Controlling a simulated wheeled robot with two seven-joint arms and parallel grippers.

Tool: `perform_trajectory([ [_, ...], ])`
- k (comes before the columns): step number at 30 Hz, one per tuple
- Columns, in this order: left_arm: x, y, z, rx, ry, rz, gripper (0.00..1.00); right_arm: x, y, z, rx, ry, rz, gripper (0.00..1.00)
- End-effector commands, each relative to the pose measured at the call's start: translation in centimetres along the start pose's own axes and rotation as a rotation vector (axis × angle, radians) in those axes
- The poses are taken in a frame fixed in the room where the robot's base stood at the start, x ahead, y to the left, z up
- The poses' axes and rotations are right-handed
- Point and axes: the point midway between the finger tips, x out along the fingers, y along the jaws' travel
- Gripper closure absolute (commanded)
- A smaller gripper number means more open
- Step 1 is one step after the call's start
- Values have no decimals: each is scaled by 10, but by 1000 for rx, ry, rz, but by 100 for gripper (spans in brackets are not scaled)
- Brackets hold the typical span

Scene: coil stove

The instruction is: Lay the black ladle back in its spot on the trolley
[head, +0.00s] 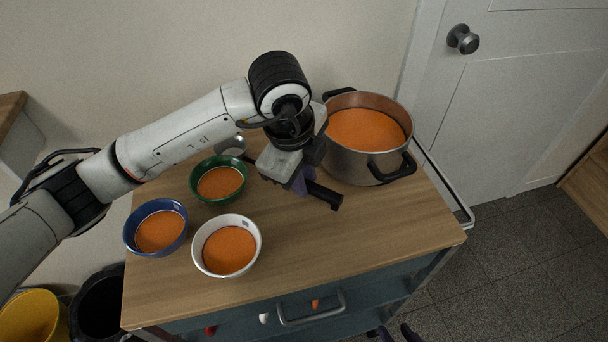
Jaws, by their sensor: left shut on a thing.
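My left gripper (303,178) is low over the wooden top of the trolley (330,255), between the green bowl and the pot. It is shut on the black ladle (234,145). A grey, rounded part, apparently the ladle's bowl, shows behind the green bowl. My gripper and wrist hide much of the handle. A black bar sticks out to the right of the gripper; I cannot tell if it is the handle or a finger. A purple patch shows beneath the jaws. My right gripper (396,334) barely shows at the bottom edge, with two dark tips apart.
A large pot (352,163) of orange soup stands at the back right. A green bowl (194,193), a blue bowl (130,245) and a white bowl (225,275) hold orange soup at the left. The front right top is clear. Yellow (25,318) and black bins stand lower left.

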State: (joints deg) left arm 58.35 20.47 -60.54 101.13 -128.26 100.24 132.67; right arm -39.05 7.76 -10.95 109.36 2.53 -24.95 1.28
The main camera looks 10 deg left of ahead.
Motion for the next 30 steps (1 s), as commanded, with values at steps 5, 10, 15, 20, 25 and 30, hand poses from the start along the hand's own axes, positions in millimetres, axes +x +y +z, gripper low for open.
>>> perform_trajectory([
  [5, 3, 1, 0, 0, 0, -1, 100, 3, 0, 2, -1, 2, 0, 69],
  [10, 3, 1, 0, 0, 0, 0, 63, 2, 0, 2, -1, 1, 0, 69],
  [15, 3, 1, 0, 0, 0, 0, 63, 2, 0, 2, -1, -1, 0, 69],
  [20, -1, 0, 0, 0, 0, 0, 63, -1, 0, 1, 0, -4, 0, 69],
  [25, -22, -2, 0, 0, 2, -5, 63, 0, 0, 3, 1, -4, 0, 69],
  [30, -59, -1, 0, 1, 0, -5, 63, 1, 0, 4, 1, -5, 0, 69],
])
